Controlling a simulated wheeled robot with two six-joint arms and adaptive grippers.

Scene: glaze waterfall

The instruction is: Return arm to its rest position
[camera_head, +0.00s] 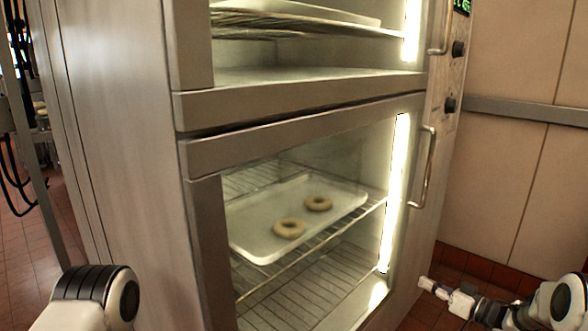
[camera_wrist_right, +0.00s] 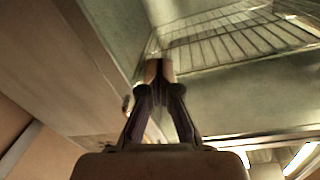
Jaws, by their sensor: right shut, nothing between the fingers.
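My right gripper (camera_head: 427,284) is at the lower right in the head view, in front of the oven's lower right corner, and points left. In the right wrist view the right gripper (camera_wrist_right: 158,70) has its fingertips together with nothing between them. A wire rack (camera_wrist_right: 235,35) shows beyond the fingertips in that view. A piece of my left arm shows at the lower left of the head view, but my left gripper is out of view.
A tall steel oven (camera_head: 310,135) fills the middle. Its lower chamber holds a white tray (camera_head: 255,245) with two ring doughnuts (camera_head: 289,228) (camera_head: 318,203) on a rack. A vertical handle (camera_head: 429,168) sticks out at its right. Red tiled floor (camera_head: 455,258) shows beside it.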

